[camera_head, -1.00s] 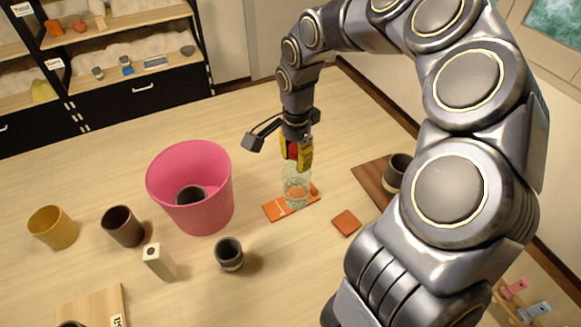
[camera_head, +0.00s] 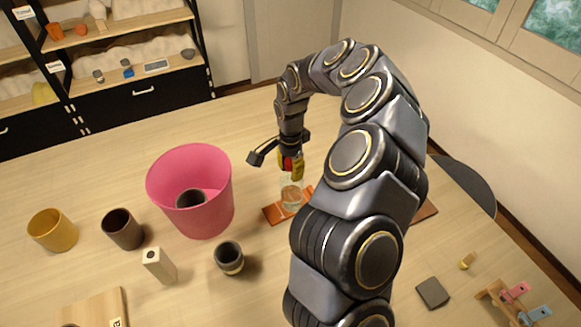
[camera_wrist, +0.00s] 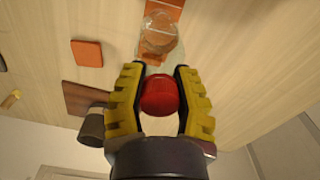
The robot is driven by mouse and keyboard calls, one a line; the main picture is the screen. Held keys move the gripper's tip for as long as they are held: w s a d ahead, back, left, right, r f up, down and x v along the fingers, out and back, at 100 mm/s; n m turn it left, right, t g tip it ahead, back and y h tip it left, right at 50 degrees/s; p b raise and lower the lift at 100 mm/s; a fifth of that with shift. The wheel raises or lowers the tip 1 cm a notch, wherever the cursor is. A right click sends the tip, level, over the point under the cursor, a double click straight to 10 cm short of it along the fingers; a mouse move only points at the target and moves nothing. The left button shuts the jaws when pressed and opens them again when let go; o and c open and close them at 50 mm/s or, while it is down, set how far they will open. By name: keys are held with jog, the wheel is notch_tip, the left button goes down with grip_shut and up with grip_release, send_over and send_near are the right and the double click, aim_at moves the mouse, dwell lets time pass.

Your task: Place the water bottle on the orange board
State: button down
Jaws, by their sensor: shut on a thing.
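The water bottle is clear with a red cap; its see-through body (camera_head: 291,196) stands over the orange board in the head view. The red cap (camera_wrist: 158,95) sits between the fingers in the wrist view. My gripper (camera_head: 290,167) points down from above and is shut on the bottle at its cap. The orange board (camera_head: 272,213) lies flat on the table; its left end shows, and my arm is close to its right end. Whether the bottle's base touches the board cannot be told.
A pink bin (camera_head: 205,222) holding a dark cup stands left of the board. A dark cup (camera_head: 229,257) is in front. A small orange tile (camera_wrist: 87,52), a brown board (camera_wrist: 83,97) and another dark cup (camera_wrist: 92,128) show in the wrist view. The table behind the board is clear.

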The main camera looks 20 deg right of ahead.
jog(key=shift+f, duration=0.15)
jog(key=c, duration=0.8)
grip_release()
jog(key=shift+c, duration=0.2)
